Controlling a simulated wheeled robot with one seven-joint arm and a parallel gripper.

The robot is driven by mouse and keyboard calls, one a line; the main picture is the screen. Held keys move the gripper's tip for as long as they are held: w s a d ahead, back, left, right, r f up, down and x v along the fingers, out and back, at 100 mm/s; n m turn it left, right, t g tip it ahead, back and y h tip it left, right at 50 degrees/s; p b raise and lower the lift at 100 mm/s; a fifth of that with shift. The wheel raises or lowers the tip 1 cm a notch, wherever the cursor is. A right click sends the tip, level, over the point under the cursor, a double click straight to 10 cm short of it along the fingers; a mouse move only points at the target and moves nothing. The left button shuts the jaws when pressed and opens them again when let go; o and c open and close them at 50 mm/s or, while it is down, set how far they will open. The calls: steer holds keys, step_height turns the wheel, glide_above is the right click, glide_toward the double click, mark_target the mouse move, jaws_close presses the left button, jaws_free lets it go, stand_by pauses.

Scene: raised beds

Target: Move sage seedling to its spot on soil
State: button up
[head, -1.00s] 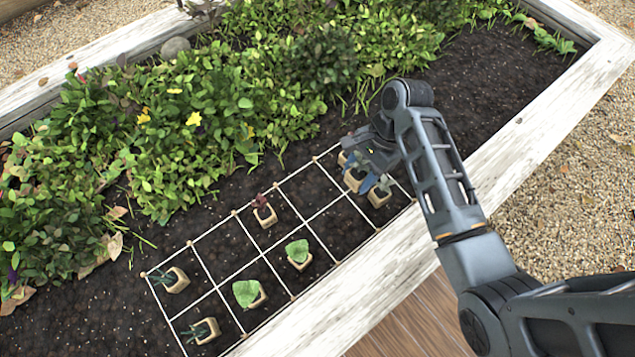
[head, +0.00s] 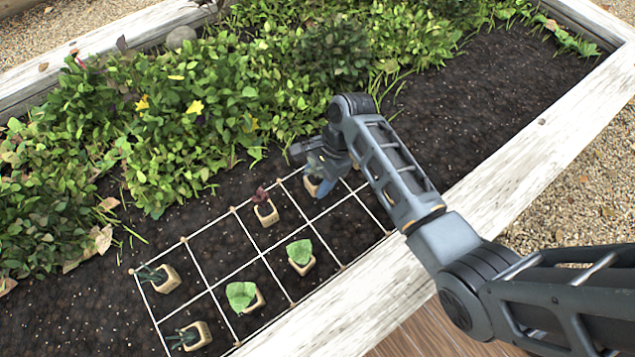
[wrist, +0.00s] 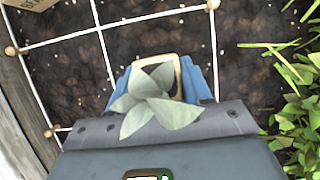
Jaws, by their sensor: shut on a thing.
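My gripper (head: 320,187) is shut on the sage seedling, whose pale grey-green leaves (wrist: 155,103) show in the wrist view. Its tan pot (wrist: 172,62) sits between the blue fingers, partly hidden by the leaves. In the head view the tan pot (head: 311,184) shows beside the fingers, over the back row of the white string grid (head: 312,221) near its right end. I cannot tell whether the pot touches the soil (head: 350,222).
Other potted seedlings stand in the grid: a dark red one (head: 267,213), broad green ones (head: 302,264) and (head: 251,304), and narrow-leaved ones (head: 166,280) and (head: 196,335). Dense foliage (head: 200,120) borders the grid behind. The white bed edge (head: 480,185) runs along the front.

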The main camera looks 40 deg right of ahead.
steer(key=shift+f, duration=0.4)
steer(key=shift+f, duration=0.15)
steer(key=o, duration=1.1)
steer(key=shift+c, duration=0.2)
steer(key=p+v, duration=0.4)
steer(key=v, duration=0.8)
steer(key=shift+p, duration=0.3)
